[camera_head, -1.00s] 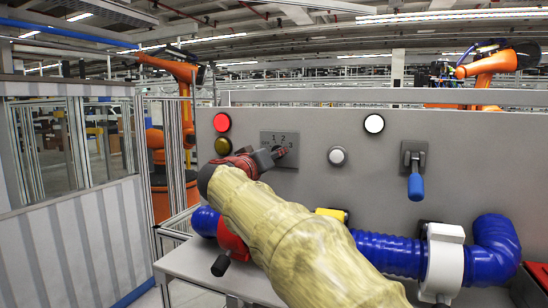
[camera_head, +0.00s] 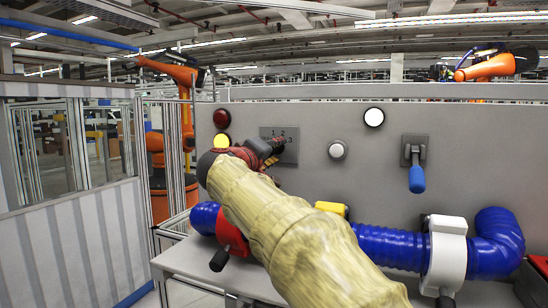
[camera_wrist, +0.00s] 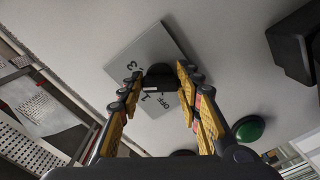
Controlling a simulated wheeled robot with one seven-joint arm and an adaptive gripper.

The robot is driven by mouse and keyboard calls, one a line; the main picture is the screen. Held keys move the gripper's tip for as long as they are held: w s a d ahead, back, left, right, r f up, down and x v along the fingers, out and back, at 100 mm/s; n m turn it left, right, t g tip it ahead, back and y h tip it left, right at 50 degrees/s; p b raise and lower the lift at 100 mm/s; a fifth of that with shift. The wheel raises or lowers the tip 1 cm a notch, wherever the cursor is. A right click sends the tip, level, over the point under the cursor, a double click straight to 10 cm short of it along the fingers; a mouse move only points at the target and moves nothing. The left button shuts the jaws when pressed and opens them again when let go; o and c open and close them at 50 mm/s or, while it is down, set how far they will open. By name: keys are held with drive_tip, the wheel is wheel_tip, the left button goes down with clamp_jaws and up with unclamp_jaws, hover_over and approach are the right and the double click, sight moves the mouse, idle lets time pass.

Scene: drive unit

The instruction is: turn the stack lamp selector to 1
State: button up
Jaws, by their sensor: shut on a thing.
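The stack lamp selector plate (camera_head: 291,155) is a grey square on the panel, with 1 and 2 along its top and 3 at the right. In the wrist view the plate (camera_wrist: 128,60) looks rotated, and its black knob (camera_wrist: 160,76) sits between the two fingertips. My gripper (camera_head: 274,148) is at the plate and hides the knob in the head view. It is shut on the knob, one finger on each side. A white mark shows on the knob; I cannot tell exactly which number it faces. The yellow lamp (camera_head: 222,140) is lit, and the red lamp (camera_head: 221,118) is dark.
A white lamp (camera_head: 374,117), a round button (camera_head: 338,151) and a blue-handled lever (camera_head: 416,178) are to the right on the panel. A blue hose (camera_head: 390,248) with a white clamp (camera_head: 446,255) runs below. A green lamp (camera_wrist: 250,128) shows in the wrist view.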

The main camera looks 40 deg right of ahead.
drive_tip(key=n, duration=0.5)
drive_tip(key=shift+n, duration=0.3)
drive_tip(key=n, duration=0.4)
drive_tip(key=shift+r+n, duration=0.15)
drive_tip(key=shift+n, duration=0.55)
drive_tip(key=o, duration=1.2)
drive_tip(key=shift+c, duration=0.2)
drive_tip(key=shift+a, duration=0.1)
drive_tip(key=v, duration=1.2)
